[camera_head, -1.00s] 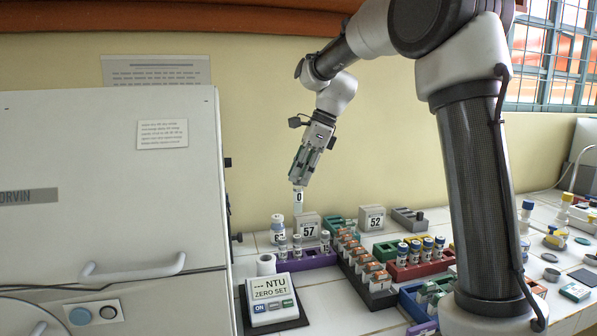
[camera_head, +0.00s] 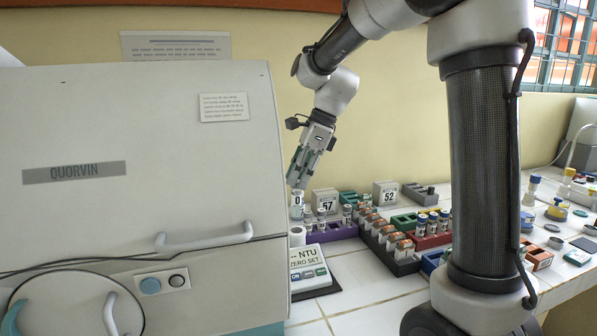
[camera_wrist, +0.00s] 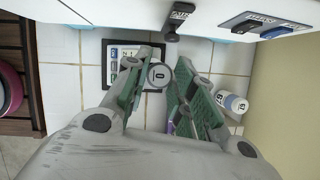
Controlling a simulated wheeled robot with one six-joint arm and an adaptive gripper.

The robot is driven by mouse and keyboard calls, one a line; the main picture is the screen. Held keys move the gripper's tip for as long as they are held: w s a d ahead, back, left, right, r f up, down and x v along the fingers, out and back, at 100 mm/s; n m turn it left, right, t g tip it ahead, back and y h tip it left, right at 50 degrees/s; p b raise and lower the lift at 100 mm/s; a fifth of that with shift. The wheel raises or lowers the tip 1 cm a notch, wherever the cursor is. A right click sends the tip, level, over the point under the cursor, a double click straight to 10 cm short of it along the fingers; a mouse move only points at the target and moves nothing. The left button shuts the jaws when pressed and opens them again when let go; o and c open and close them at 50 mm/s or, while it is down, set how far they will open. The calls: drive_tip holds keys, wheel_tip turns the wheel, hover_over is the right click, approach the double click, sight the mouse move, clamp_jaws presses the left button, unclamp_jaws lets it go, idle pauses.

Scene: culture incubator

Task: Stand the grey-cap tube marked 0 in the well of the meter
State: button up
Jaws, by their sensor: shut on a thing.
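My gripper (camera_head: 303,178) is shut on the grey-cap tube marked 0 (camera_head: 297,200) and holds it roughly upright in the air. In the wrist view its round cap (camera_wrist: 158,75) shows "0" between the fingers. The meter (camera_head: 310,268), a dark base with a white panel reading NTU ZERO SET, is below on the bench. A white hollow cylinder (camera_head: 297,237), seemingly its well, stands at the meter's back; the tube is above it and apart from it. In the wrist view the meter's buttons (camera_wrist: 122,58) lie left of the tube, and the well is hidden.
The incubator (camera_head: 140,190) stands close on the left.

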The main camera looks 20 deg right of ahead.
sight(299, 216)
drive_tip(key=shift+f, duration=5.4)
drive_tip(key=o, duration=1)
drive_tip(key=shift+o, duration=0.2)
drive_tip(key=shift+d, duration=0.1)
drive_tip(key=v, duration=1.2)
